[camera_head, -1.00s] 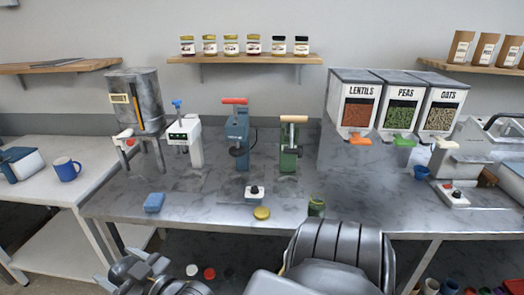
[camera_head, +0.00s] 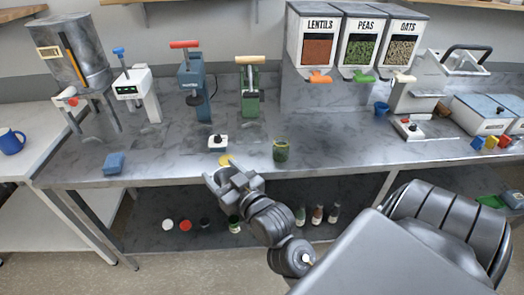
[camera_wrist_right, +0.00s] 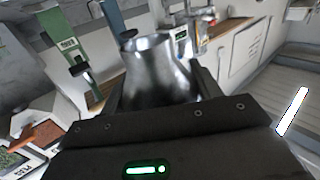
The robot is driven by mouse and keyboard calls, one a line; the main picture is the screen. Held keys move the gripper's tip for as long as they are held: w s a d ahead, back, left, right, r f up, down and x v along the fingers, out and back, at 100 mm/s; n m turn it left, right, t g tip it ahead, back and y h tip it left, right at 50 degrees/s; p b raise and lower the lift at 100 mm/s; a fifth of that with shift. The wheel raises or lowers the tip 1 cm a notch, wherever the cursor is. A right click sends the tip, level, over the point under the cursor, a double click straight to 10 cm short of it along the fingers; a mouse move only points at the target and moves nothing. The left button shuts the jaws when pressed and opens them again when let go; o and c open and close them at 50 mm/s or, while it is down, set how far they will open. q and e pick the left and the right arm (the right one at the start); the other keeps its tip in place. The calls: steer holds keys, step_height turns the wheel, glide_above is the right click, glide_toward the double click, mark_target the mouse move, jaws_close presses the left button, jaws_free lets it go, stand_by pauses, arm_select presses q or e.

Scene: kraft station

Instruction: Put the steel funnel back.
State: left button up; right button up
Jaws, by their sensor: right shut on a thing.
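The steel funnel (camera_wrist_right: 160,75) is a shiny metal piece with a round rim, seen close up in the right wrist view. It sits between the two dark fingers of my right gripper, which is shut on it. In the head view my right gripper (camera_head: 236,183) is at the table's front edge, just in front of the yellow lid. The funnel is hard to tell from the grey gripper there. My left gripper is not in view.
A blue press (camera_head: 195,90), green press (camera_head: 250,92) and dispensers (camera_head: 320,45) stand behind. Bottles and lids lie on the lower shelf.

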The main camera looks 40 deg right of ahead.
steer(key=s+d+r+m+h+b, duration=0.2)
steer(key=d+m+h+b, duration=0.15)
steer(key=d, duration=1.75)
steer(key=shift+n+g+h, duration=0.25)
steer(key=shift+n+g, duration=0.15)
steer(key=shift+n, duration=0.05)
steer(key=w+f, duration=0.2)
steer(key=w, duration=0.2)
steer(key=w+f+p, duration=0.1)
steer(key=w+f, duration=0.2)
steer(key=w, duration=0.2)
steer(key=w+f, duration=0.3)
steer(key=w, duration=0.1)
steer(key=shift+w+a+f, duration=0.2)
steer(key=shift+a, duration=0.15)
steer(key=shift+w+f+p, duration=0.35)
steer(key=shift+w+f, duration=0.15)
steer(key=shift+f, duration=0.2)
step_height(320, 180, down, 2)
steer(key=shift+f+p, duration=0.1)
steer(key=shift+p, duration=0.35)
steer(key=shift+f, duration=0.45)
steer(key=shift+f, duration=0.1)
